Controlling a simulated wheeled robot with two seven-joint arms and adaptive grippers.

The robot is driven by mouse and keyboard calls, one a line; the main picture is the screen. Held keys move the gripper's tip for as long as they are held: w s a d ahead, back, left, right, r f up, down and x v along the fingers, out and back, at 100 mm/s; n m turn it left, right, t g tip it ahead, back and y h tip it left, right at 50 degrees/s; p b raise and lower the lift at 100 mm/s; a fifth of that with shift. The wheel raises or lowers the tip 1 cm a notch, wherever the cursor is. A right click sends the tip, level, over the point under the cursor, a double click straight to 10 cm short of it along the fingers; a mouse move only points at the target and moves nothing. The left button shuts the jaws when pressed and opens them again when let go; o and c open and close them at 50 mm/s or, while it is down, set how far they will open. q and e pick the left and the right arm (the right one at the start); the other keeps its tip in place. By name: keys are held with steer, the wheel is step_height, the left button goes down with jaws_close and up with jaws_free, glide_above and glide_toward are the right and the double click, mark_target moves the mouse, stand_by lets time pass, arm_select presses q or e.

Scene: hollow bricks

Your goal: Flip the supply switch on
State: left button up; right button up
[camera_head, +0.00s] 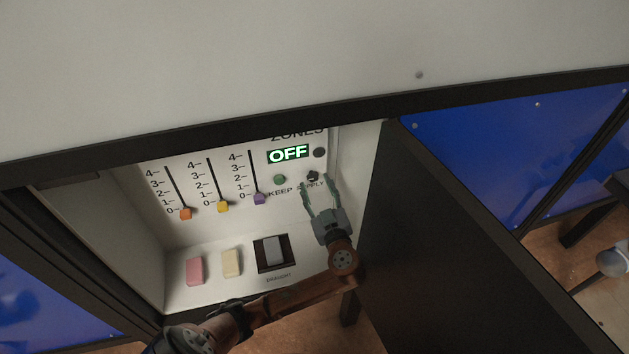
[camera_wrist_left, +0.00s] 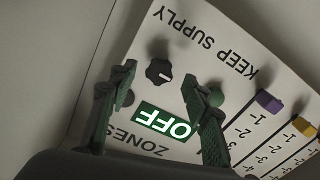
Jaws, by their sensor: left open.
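The supply switch (camera_head: 313,176) is a small black rotary knob with a white pointer mark, by the word SUPPLY on the white panel. It shows clearly, upside down, in the left wrist view (camera_wrist_left: 159,72). A green-lit display (camera_head: 288,154) reads OFF, also in the left wrist view (camera_wrist_left: 163,120). My left gripper (camera_head: 315,184) is open, its green fingers pointing at the panel. In the left wrist view my left gripper (camera_wrist_left: 158,78) has one finger on each side of the knob; I cannot tell whether they touch it. My right gripper is not in view.
A green button (camera_head: 279,179) sits by the word KEEP, left of the knob. Orange (camera_head: 185,214), yellow (camera_head: 222,206) and purple (camera_head: 260,198) sliders stand further left. A draught rocker (camera_head: 272,252) is below. An open dark door (camera_head: 450,240) bounds the right.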

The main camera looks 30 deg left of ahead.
arm_select(q)
steer(key=shift+x, duration=1.4)
steer(key=shift+c, duration=0.4)
steer(key=c, duration=1.1)
